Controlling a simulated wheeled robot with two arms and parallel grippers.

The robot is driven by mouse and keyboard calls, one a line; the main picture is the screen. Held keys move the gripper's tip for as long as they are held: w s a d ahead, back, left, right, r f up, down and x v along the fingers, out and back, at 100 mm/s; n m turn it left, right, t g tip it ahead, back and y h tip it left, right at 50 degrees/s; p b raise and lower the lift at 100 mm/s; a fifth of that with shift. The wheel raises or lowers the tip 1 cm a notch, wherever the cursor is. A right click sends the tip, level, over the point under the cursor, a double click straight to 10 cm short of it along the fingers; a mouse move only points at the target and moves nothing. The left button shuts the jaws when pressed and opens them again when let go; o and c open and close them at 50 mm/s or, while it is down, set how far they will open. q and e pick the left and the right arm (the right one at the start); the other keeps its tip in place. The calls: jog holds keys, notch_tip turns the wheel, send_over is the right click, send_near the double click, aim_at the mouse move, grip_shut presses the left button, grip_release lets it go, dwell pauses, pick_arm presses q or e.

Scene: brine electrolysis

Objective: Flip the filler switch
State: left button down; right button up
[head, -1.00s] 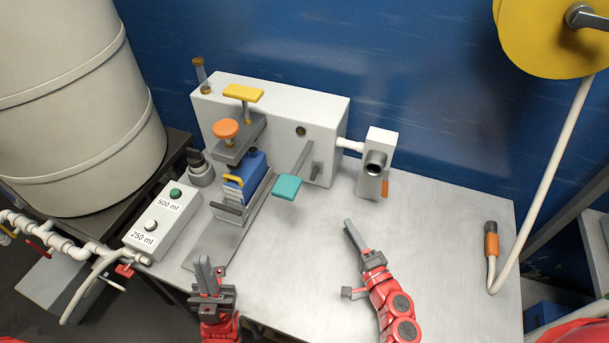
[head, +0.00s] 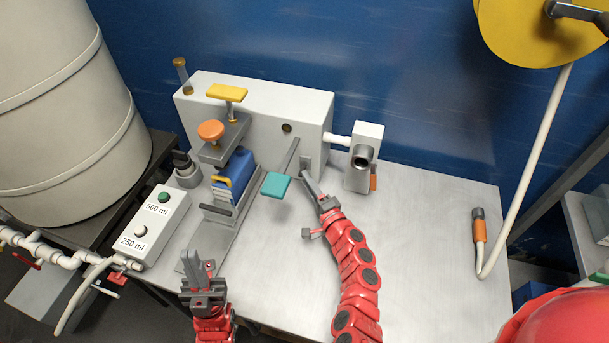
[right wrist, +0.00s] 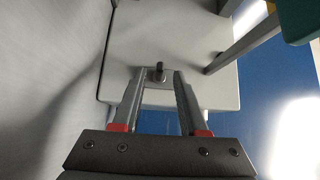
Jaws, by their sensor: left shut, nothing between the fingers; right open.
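The filler is a white box (head: 262,112) at the back of the table. Its small grey switch (head: 305,162) is on the front face, right of the teal paddle (head: 276,185). In the right wrist view the switch lever (right wrist: 159,70) stands out from a grey plate, between and just beyond my finger ends. My right gripper (head: 308,182) is open and close in front of the switch; it also shows in the right wrist view (right wrist: 158,84). Contact cannot be told. My left gripper (head: 191,258) is shut and empty near the table's front left.
A blue container (head: 234,172) stands under the orange knob (head: 211,130). A white button box (head: 150,226) is at the left. A nozzle block (head: 362,150) is right of the switch. A hose with an orange grip (head: 480,230) lies at the right. The middle right of the table is clear.

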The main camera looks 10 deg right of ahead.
jog(key=shift+x, duration=1.25)
jog(key=shift+d, duration=0.1)
grip_shut()
